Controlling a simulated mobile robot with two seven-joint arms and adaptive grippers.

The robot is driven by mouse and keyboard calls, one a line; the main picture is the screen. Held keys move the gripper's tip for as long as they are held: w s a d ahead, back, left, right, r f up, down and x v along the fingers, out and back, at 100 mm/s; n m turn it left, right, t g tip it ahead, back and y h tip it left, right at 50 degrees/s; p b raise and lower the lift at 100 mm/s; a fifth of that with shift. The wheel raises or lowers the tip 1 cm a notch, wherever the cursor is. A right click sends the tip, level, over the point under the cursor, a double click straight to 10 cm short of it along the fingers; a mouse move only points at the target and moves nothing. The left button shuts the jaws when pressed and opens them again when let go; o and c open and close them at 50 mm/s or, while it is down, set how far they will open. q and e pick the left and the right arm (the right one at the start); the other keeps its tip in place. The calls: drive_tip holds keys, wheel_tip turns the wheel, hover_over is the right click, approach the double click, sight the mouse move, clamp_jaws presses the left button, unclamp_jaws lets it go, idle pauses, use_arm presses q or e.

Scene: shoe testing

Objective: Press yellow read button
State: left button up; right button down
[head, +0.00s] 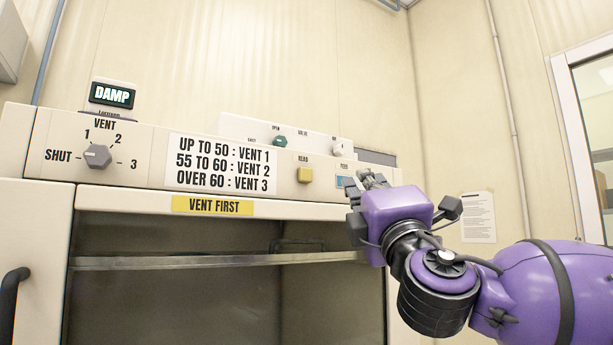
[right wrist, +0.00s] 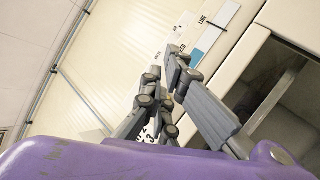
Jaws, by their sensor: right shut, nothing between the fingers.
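The yellow square button (head: 305,175) labelled READ is on the machine's cream front panel, right of the vent chart. My right gripper (head: 368,178) is shut and empty, to the right of the button and apart from it in the head view. I cannot make out the yellow button there. My left gripper is not in view.
A grey VENT dial (head: 97,156) is at the panel's left, below a DAMP sign (head: 112,95). A white chart (head: 221,164) lists vent settings. A green knob (head: 280,141) sits above the button. A yellow VENT FIRST label (head: 212,206) is above the dark chamber opening.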

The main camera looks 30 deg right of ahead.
sight(305, 175)
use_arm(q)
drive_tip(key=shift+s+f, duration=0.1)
use_arm(e)
drive_tip(key=r, duration=0.1)
drive_tip(key=s+a, duration=0.1)
drive_tip(key=r+t, duration=0.1)
drive_tip(key=shift+s+a+r+n, duration=0.3)
drive_tip(key=shift+r+n, duration=0.05)
drive_tip(key=shift+n, duration=0.05)
use_arm(q)
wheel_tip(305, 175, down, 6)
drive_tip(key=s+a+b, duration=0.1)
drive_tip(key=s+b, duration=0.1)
drive_tip(key=b, duration=0.4)
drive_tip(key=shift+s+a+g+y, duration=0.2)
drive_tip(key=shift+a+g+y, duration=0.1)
use_arm(e)
drive_tip(key=w, duration=0.8)
drive_tip(key=shift+w+a, duration=0.35)
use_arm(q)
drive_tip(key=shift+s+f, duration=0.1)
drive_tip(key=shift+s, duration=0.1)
